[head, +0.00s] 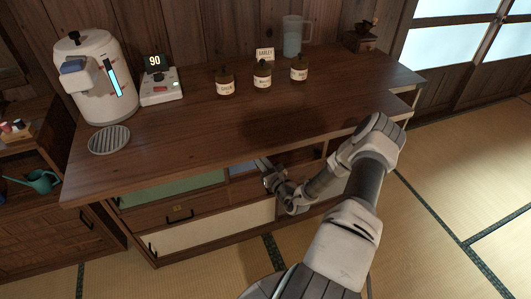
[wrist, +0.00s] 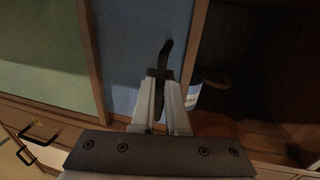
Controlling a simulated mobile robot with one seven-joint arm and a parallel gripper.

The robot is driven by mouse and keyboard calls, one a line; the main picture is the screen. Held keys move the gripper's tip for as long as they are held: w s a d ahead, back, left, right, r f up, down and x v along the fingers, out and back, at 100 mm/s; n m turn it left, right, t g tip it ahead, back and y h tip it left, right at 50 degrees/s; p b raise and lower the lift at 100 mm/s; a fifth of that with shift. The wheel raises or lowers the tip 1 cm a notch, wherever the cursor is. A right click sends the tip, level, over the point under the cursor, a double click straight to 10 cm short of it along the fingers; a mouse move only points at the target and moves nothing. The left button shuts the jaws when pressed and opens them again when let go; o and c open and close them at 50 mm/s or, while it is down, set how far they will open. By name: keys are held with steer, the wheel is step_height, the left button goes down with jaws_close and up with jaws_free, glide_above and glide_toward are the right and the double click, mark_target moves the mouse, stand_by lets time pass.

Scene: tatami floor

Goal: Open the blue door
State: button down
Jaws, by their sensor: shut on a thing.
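The blue door (wrist: 135,35) fills the upper middle of the wrist view, set in a brown wooden frame. In the head view only a small strip of the blue door (head: 240,168) shows under the counter's front edge, beside my gripper. A dark upright handle (wrist: 165,52) stands on the door. My gripper (wrist: 162,82) is shut on this handle, with one finger on each side of it. In the head view my gripper (head: 266,172) is at the cabinet front, partly under the counter edge.
A green panel (wrist: 40,50) lies left of the blue door; a dark open compartment (wrist: 245,60) lies right. Drawers with dark handles sit below. The wooden counter (head: 200,130) overhangs the cabinet and carries a white dispenser (head: 105,85), a scale (head: 160,88) and labelled jars (head: 262,75). Tatami floor is clear at right.

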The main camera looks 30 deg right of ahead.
steer(key=w+a+p, duration=0.1)
steer(key=a, duration=0.5)
steer(key=shift+w+p, duration=0.15)
steer(key=shift+p, duration=0.15)
steer(key=shift+f, duration=0.1)
steer(key=c, duration=0.9)
jaws_free()
